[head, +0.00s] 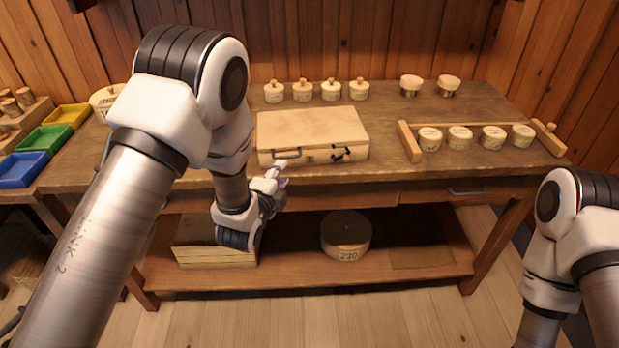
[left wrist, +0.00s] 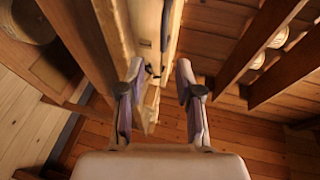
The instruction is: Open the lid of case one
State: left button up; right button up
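A pale wooden case (head: 312,128) lies on the bench with its lid down. Its front face shows a grey handle (head: 286,155) at the left and a dark metal fitting (head: 341,153) right of the middle. I cannot read any number on it. My left gripper (head: 279,174) is at the case's front, near the left handle. In the left wrist view my left gripper (left wrist: 161,72) has its fingers apart, with pale wood and a dark fitting seen beyond and between them. I cannot tell whether a finger touches the case. My right gripper is out of view; only my right arm shows.
Several small knobbed lidded pots (head: 302,91) stand behind the case. Two wooden guides with several round tubs (head: 460,138) stand to the right. Colored trays (head: 43,139) are at the far left. A round box (head: 346,236) stands on the shelf below.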

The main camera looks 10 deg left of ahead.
aim_at(286, 158)
pick_arm(q)
jog(key=x, duration=0.2)
jog(key=p+x, duration=0.1)
jog(key=x, duration=0.2)
jog(key=a+x, duration=0.1)
jog(key=x, duration=0.2)
jog(key=shift+w+r+p, duration=0.25)
jog(key=shift+w+p, duration=0.05)
jog(key=shift+w, duration=0.05)
jog(key=shift+w+a+f, duration=0.2)
jog(key=shift+a, duration=0.05)
jog(key=shift+d+r, duration=0.1)
jog(key=shift+d, duration=0.05)
grip_shut()
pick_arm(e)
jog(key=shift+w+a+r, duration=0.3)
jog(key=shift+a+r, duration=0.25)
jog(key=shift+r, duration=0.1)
